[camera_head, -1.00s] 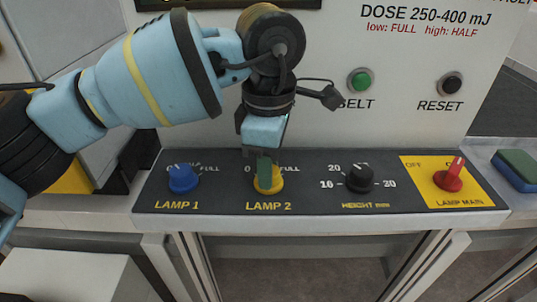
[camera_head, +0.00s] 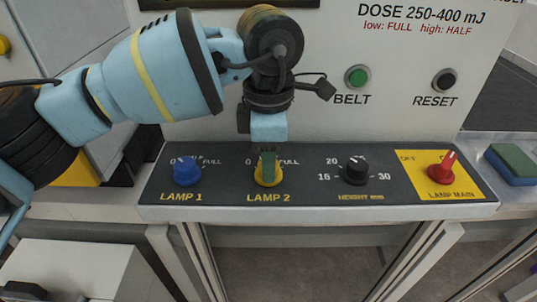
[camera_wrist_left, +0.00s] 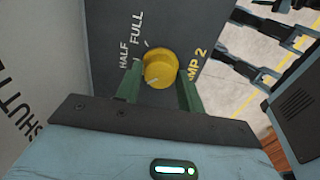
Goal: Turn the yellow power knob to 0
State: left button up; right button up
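The yellow power knob (camera_head: 268,178) is above the LAMP 2 label on the dark control panel. My left gripper (camera_head: 268,158) reaches down to it from above, and its green finger partly covers it. In the left wrist view the yellow knob (camera_wrist_left: 160,68) sits between the two green fingers of my left gripper (camera_wrist_left: 159,80). The fingers appear to touch its sides. A pale mark shows at the knob's lower left there. The 0 and FULL labels are readable in the head view; HALF is mostly hidden there.
On the panel (camera_head: 315,203), a blue LAMP 1 knob (camera_head: 186,171) is to the left. A black height knob (camera_head: 355,171) and a red LAMP MAIN knob (camera_head: 441,168) are to the right. Green BELT (camera_head: 357,77) and black RESET (camera_head: 444,81) buttons are on the wall above.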

pick_arm(q)
jog(key=o, duration=0.3)
jog(key=shift+o, duration=0.2)
jog(key=shift+r, duration=3.9)
